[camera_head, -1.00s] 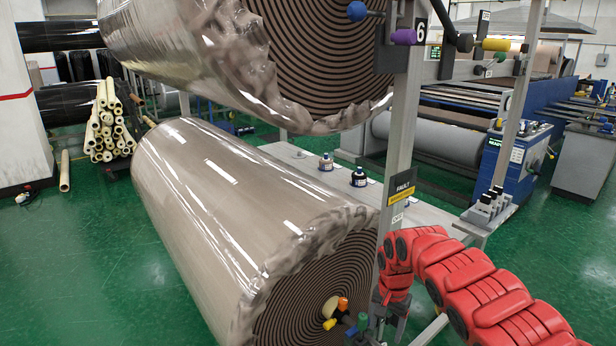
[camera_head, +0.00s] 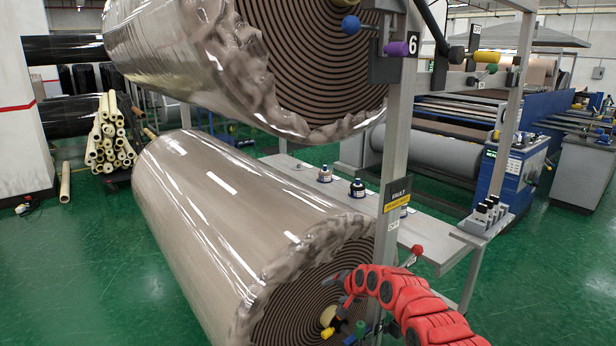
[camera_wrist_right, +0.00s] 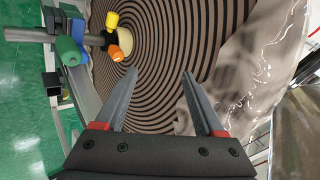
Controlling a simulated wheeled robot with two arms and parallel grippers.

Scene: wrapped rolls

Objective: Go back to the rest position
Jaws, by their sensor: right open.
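My right gripper (camera_wrist_right: 160,72) is open and empty in the right wrist view, its two grey fingers spread apart. Beyond it is the spiral end of the lower wrapped roll (camera_wrist_right: 170,30). In the head view my red right arm comes in from the lower right, and the right gripper (camera_head: 341,288) is small and partly hidden in front of that end. The lower roll (camera_head: 215,215) lies in clear wrap below an upper wrapped roll (camera_head: 190,45). My left gripper is not in view.
A grey post (camera_head: 396,150) with a FAULT sign (camera_head: 397,194) stands beside the rolls. An orange knob (camera_wrist_right: 116,52), yellow knob (camera_wrist_right: 112,20) and green knob (camera_wrist_right: 68,50) are left of the fingers in the wrist view.

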